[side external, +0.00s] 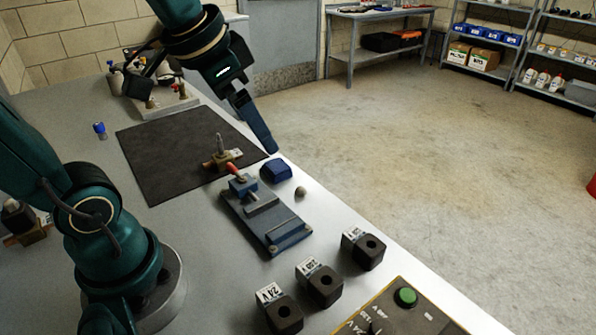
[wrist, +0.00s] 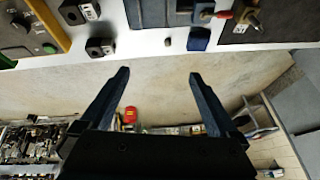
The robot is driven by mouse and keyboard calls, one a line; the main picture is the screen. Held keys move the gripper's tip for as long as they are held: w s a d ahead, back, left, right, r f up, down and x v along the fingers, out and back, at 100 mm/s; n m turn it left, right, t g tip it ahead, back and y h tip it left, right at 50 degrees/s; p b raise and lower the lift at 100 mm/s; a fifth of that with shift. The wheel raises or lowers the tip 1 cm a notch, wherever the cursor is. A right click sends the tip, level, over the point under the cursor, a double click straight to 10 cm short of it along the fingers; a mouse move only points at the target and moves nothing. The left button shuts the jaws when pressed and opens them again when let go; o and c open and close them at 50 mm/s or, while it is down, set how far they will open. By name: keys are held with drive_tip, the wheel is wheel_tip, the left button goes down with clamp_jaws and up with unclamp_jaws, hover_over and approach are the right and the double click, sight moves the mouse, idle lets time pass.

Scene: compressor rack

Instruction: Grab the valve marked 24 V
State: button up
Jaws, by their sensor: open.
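The block marked 24 V (side external: 281,309) is a black cube with a round hole in its front and a white label on top. It stands on the bench at the bottom of the side view, at the near end of a row of similar blocks. I cannot pick it out in the wrist view. My gripper (side external: 268,148) is open and empty, at the bench's right edge beyond the blue box, well away from the 24 V block. In the wrist view my gripper (wrist: 158,74) has its fingers wide apart, with only floor between them.
Two similar labelled blocks, a middle one (side external: 321,283) and a far one (side external: 364,248), stand beside it. A control panel (side external: 425,318) with a green button is close to the right.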

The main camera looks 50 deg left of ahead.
drive_tip(key=w+a+f+n+g, duration=0.1)
drive_tip(key=w+a+f+g, duration=0.1)
drive_tip(key=w+a, duration=0.45)
drive_tip(key=n+g, duration=0.2)
hover_over(222, 154)
drive_tip(key=w+d, duration=0.3)
drive_tip(key=d, duration=0.1)
wheel_tip(222, 154, down, 7)
drive_tip(key=s+a+f, duration=0.1)
drive_tip(key=s+a+f+n, duration=0.1)
drive_tip(key=a+f, duration=0.1)
drive_tip(key=a+f+n+g, duration=0.1)
drive_tip(key=f, duration=0.1)
drive_tip(key=shift+s+a+f+h, duration=0.2)
drive_tip(key=shift+s+a+h, duration=0.05)
drive_tip(key=shift+s+h, duration=0.15)
drive_tip(key=shift+a+f, duration=0.1)
drive_tip(key=shift+f, duration=2.35)
clamp_jaws()
